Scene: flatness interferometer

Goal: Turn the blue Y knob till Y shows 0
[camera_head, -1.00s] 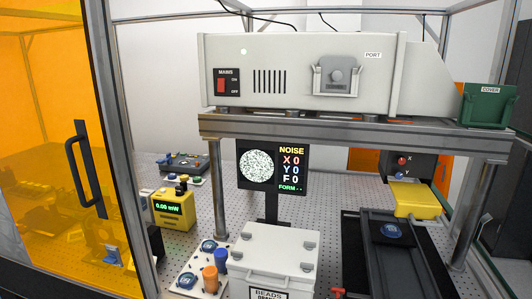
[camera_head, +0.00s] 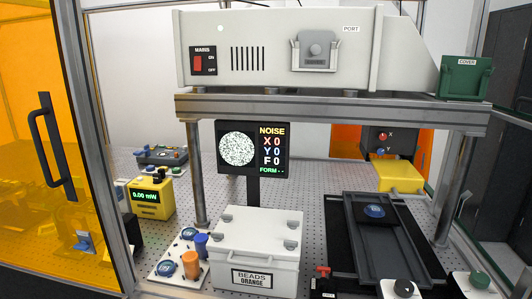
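The small blue Y knob (camera_head: 380,152) sits on the dark box (camera_head: 397,143) under the right end of the bench instrument, just below the red X knob (camera_head: 383,137). It is small in view, and its turn angle cannot be told. The screen (camera_head: 252,148) at the middle reads NOISE, X 0, Y 0 and F 0, with dashes after FORM, beside a round speckled patch. Neither of my grippers is in view.
A yellow block (camera_head: 400,178) stands just below the knob box. A black rail with a dark carriage (camera_head: 388,255) lies in front. A white beads box (camera_head: 256,240) stands front centre. Metal posts (camera_head: 455,190) flank the bench. An orange glass door (camera_head: 30,130) is at left.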

